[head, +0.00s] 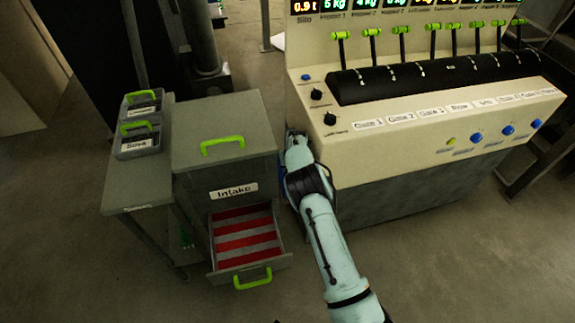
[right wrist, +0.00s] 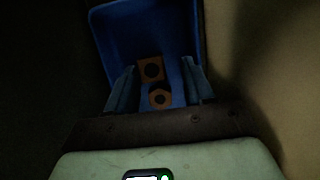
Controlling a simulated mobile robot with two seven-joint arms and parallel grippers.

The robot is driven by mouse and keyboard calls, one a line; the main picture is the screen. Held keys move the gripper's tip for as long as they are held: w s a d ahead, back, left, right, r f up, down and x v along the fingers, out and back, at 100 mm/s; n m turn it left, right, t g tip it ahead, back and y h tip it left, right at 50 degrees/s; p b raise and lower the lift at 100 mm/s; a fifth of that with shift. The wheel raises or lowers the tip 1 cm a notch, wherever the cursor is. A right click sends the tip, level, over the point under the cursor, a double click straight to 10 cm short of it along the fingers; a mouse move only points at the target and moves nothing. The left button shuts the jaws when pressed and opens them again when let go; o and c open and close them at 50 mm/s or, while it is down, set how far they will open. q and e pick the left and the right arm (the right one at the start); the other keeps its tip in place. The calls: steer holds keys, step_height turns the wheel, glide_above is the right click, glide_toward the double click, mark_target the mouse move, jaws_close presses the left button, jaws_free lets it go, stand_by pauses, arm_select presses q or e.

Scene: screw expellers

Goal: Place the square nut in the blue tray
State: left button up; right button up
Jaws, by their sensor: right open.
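In the right wrist view a blue tray (right wrist: 180,18) lies ahead of my right gripper (right wrist: 160,80). Two orange-brown nuts lie in it. The farther one is a square nut (right wrist: 141,76) with a round hole. The nearer one looks six-sided, a hex nut (right wrist: 152,101). My right gripper is open, its fingers apart to the left and right of the nuts, with neither gripped. In the head view my right arm reaches down between the console and the Intake cabinet, and its fingers are hidden. My left gripper is not in view.
The grey Intake cabinet (head: 222,165) has an open drawer (head: 281,263) with red strips at its front. A beige console (head: 420,150) with green-tipped levers stands close to my right arm. Two small bins (head: 138,135) sit on a side table (head: 128,190).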

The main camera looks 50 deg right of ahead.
steer(key=v, duration=1.2)
steer(key=shift+w+p, duration=0.3)
steer(key=shift+p, duration=0.15)
steer(key=shift+a, duration=0.15)
